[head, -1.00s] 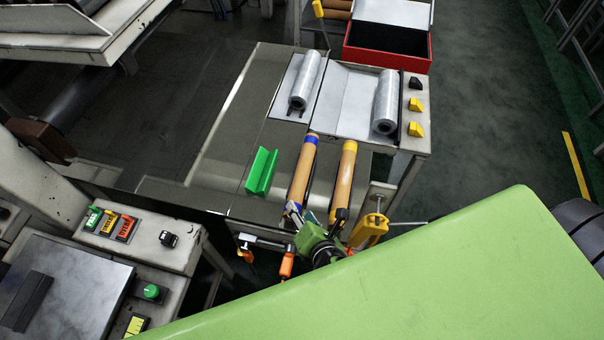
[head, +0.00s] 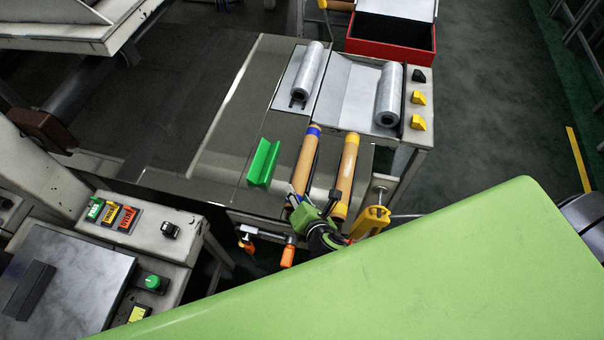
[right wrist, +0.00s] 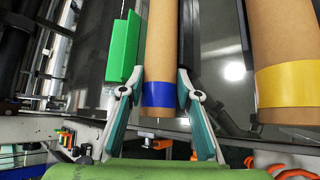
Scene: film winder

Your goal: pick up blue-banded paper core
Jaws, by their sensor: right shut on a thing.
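The blue-banded paper core (head: 304,160), a brown tube with a blue band near each end, lies on the bench at its front edge. It also shows in the right wrist view (right wrist: 160,45), with the near blue band between the fingers. My right gripper (head: 312,198) is shut on this core near its front end, one finger on each side. Its fingers also show in the right wrist view (right wrist: 159,88). I cannot tell whether the core is clear of the bench. My left gripper is not in view.
A yellow-banded core (head: 345,175) lies close on the right. A green angled holder (head: 264,162) stands close on the left. Film rolls (head: 389,95) sit behind, with a red box (head: 390,45) beyond. A yellow clamp (head: 370,221) is at the front right.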

